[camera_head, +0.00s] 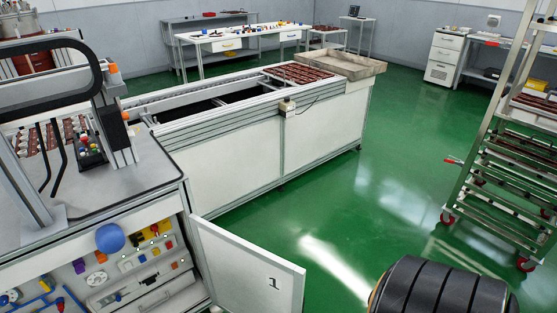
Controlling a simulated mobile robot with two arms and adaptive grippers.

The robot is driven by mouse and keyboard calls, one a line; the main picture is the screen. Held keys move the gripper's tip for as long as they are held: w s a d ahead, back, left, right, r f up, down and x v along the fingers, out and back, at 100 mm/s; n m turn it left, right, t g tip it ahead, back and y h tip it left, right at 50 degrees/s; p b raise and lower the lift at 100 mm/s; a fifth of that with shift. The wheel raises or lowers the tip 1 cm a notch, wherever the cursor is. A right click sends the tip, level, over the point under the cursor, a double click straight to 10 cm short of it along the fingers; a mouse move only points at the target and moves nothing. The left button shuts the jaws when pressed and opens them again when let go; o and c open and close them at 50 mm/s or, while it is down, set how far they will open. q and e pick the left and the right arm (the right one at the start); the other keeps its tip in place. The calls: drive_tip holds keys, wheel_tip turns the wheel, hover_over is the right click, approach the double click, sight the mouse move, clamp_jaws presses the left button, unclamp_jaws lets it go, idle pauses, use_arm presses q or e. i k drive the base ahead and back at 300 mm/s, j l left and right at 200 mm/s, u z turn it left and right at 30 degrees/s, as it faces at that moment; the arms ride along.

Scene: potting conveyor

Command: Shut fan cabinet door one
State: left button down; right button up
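The cabinet door (238,262), white with a dark number 1 on it, stands open at the bottom centre of the head view. Its left edge meets the right front corner of the cabinet (184,196), and it swings out to the right over the floor. The cabinet front is uncovered, showing a panel of coloured knobs, fittings and a blue round knob (110,238). The door's bottom edge is partly cut off by the frame.
A long white conveyor (235,148) with brown trays stands behind the door. A metal rack trolley (500,190) on red casters is at the right. Work tables (245,45) line the back.

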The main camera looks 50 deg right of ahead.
sight(242, 277)
drive_tip(key=l+u, duration=0.15)
drive_tip(key=l, duration=0.25)
drive_tip(key=k+l+u, duration=0.1)
drive_tip(key=l, duration=0.25)
drive_tip(key=k+l+u, duration=0.15)
drive_tip(key=l, duration=0.25)
drive_tip(key=k+l+u, duration=0.15)
drive_tip(key=l, duration=0.2)
drive_tip(key=k+l+u, duration=0.1)
drive_tip(key=l, duration=0.25)
drive_tip(key=k+l+u, duration=0.15)
drive_tip(key=i+l+u, duration=0.2)
drive_tip(key=l, duration=0.7)
drive_tip(key=l+u, duration=0.15)
drive_tip(key=l, duration=0.7)
